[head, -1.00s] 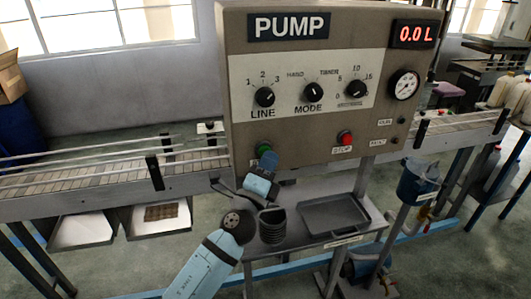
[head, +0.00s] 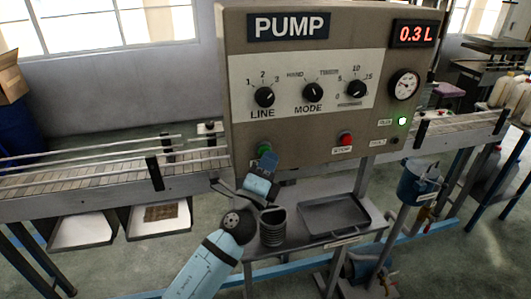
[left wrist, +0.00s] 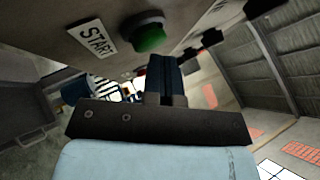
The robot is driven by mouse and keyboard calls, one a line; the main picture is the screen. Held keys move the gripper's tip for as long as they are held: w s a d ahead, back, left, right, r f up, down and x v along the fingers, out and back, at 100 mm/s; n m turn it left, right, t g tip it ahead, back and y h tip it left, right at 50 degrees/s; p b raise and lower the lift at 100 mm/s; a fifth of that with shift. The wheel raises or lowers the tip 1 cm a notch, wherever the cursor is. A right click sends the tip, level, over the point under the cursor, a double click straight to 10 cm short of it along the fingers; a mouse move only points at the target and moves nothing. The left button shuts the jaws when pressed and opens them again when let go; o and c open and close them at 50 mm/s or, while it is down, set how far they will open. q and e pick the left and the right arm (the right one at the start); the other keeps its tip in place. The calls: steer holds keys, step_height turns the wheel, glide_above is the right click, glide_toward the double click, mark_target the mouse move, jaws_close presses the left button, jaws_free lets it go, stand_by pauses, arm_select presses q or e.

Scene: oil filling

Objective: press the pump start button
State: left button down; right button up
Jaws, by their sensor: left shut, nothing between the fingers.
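The green start button (head: 264,148) sits at the lower left of the pump panel (head: 300,135). In the left wrist view the button (left wrist: 149,36) shows beside its START label (left wrist: 93,39). My left gripper (head: 268,158) is shut and empty, with its fingertips just below the button in the head view. In the left wrist view the shut fingers (left wrist: 163,62) are close to the button; I cannot tell whether they touch it. The panel display (head: 415,35) reads 0.3 L, and a green lamp (head: 402,121) is lit. My right gripper is not in view.
A red button (head: 345,139) sits right of the green one. Below the panel, a dark ribbed cup (head: 273,228) and a dark tray (head: 335,203) stand on a shelf. A conveyor (head: 90,178) runs behind. A blue bucket (head: 418,182) is at the right.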

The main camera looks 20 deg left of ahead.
arm_select(q)
steer(key=shift+s+d, duration=0.35)
steer(key=shift+s, duration=0.25)
steer(key=s+d, duration=0.1)
steer(key=s, duration=0.1)
steer(key=s+d, duration=0.1)
steer(key=s, duration=0.1)
steer(key=shift+d, duration=0.4)
stand_by(0.5)
steer(key=s+a+f+n+g, duration=0.25)
steer(key=s+f+n, duration=0.2)
steer(key=f, duration=0.55)
steer(key=s+a+f+n+g, duration=0.1)
steer(key=s+f+n+g, duration=0.4)
steer(key=f, duration=0.6)
steer(key=s+f+n+g, duration=0.4)
steer(key=s+f+n, duration=0.6)
steer(key=s+f, duration=0.3)
steer(key=shift+s+a+f+h+p, duration=0.35)
steer(key=shift+a+h+p, duration=0.05)
steer(key=shift+a, duration=0.05)
